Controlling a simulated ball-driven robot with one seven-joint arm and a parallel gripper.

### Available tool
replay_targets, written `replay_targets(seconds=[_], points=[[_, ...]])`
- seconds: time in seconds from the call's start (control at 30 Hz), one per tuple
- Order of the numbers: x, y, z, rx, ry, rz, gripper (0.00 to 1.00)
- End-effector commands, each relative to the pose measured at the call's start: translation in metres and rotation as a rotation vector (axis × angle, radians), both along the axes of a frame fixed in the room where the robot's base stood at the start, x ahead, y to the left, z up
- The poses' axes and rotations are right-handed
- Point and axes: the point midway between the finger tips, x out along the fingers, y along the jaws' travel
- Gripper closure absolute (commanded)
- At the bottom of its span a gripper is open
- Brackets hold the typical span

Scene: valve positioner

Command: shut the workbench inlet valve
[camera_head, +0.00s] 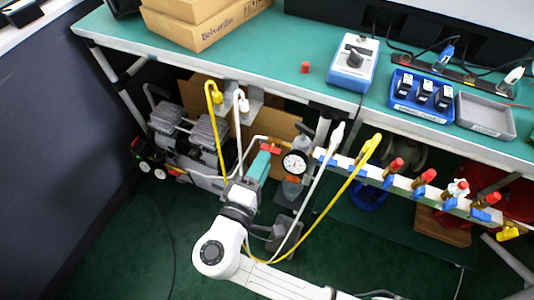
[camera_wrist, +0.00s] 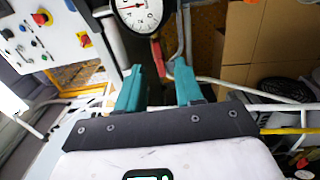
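A red valve handle (camera_head: 270,149) sits on the piping under the workbench, left of a round white pressure gauge (camera_head: 294,162). My gripper (camera_head: 264,156) has teal fingers and reaches up to the handle from below. In the wrist view my gripper (camera_wrist: 159,78) is open, with a clear gap between the fingers. The red handle (camera_wrist: 157,55) shows in that gap, just beyond the fingertips, seen nearly edge-on. The gauge (camera_wrist: 140,8) is cut by the top edge there. I cannot tell whether a finger touches the handle. The valve body is mostly hidden.
The green workbench (camera_head: 290,45) stands over the piping. A compressor (camera_head: 185,135) is to the left. A manifold (camera_head: 400,183) with several red-capped fittings runs to the right. Yellow and white hoses (camera_head: 322,208) loop close around my gripper. Cardboard boxes (camera_wrist: 255,50) stand behind.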

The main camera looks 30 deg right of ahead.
Motion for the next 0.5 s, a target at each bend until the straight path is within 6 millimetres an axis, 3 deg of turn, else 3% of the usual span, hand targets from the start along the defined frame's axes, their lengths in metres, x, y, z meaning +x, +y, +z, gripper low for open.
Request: replay_targets(seconds=[0.2,0.5], points=[[0.016,-0.022,0.000,0.000,0.000,-0.002,0.64],[0.020,-0.028,0.000,0.001,0.001,-0.001,0.64]])
